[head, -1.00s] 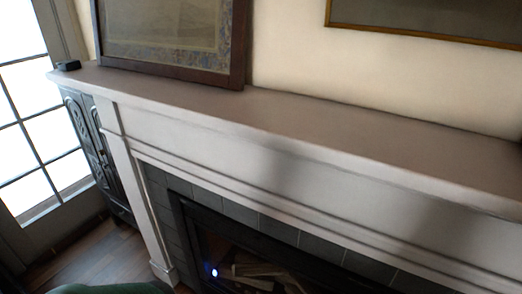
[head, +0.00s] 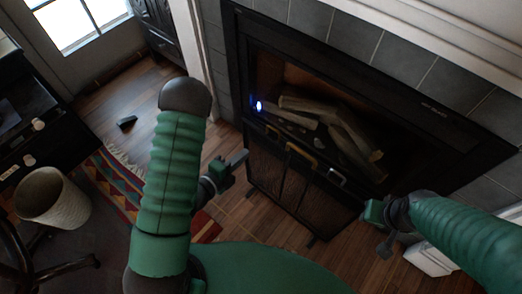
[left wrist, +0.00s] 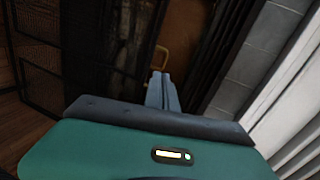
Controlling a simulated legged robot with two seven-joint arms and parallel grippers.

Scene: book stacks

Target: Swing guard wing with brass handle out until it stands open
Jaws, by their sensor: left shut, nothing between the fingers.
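A black mesh fire guard (head: 293,190) stands in front of the fireplace. A brass handle (head: 301,159) shows near its top edge, with a silver handle (head: 337,177) to the right. My left gripper (head: 240,158) is shut and empty, just left of the guard and apart from the brass handle. In the left wrist view, its closed fingers (left wrist: 162,88) lie below a brass handle (left wrist: 161,60), with dark mesh panels (left wrist: 122,38) to the left. My right gripper (head: 378,228) is right of the guard, near its lower right side; its finger gap is unclear.
The fireplace (head: 320,105) holds logs and has a small blue light. A woven basket (head: 52,197) and patterned rug (head: 115,180) are at left. A small dark object (head: 127,122) lies on the wood floor. A white object (head: 432,259) stands beside my right arm.

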